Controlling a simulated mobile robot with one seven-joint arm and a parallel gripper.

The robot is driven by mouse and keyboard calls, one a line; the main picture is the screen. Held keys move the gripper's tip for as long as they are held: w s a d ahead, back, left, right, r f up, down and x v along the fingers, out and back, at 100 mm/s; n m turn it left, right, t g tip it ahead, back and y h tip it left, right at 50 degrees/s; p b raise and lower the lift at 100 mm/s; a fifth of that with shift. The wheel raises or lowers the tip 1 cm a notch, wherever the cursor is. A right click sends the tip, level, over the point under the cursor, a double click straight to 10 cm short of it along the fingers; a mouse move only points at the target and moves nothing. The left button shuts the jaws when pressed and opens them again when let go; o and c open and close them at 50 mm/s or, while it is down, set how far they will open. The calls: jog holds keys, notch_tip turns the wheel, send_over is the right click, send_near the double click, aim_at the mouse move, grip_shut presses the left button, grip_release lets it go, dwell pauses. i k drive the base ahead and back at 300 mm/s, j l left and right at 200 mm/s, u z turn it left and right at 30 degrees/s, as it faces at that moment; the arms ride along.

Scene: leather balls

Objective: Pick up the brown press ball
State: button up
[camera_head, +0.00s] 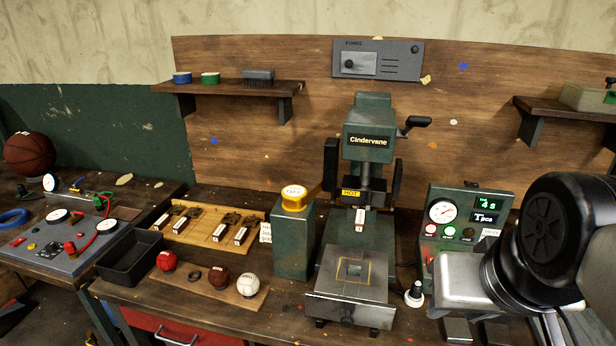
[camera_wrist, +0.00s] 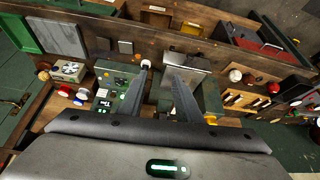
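The brown press ball (camera_head: 218,277) sits on a small wooden board (camera_head: 194,289) on the bench, between a red ball (camera_head: 166,260) and a white ball (camera_head: 247,285). In the wrist view it shows small at the right (camera_wrist: 249,78), between the white and red balls. My gripper (camera_wrist: 158,72) is open and empty, with its two fingers apart, over the press and gauge box area. It is well away from the ball. In the head view my arm is at the right, and the fingertips are not clearly visible.
A green press (camera_head: 368,135) stands right of the board, with a green post with a yellow top (camera_head: 294,198) between. A black tray (camera_head: 130,257) lies to the left and a wooden tool tray (camera_head: 214,232) behind. A gauge box (camera_head: 466,222) stands near my arm.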

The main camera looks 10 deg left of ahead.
aim_at(218, 276)
jog(key=i+j, duration=0.1)
jog(key=j, duration=0.85)
jog(key=i+j, duration=0.1)
jog(key=j, duration=0.85)
jog(key=z, duration=0.05)
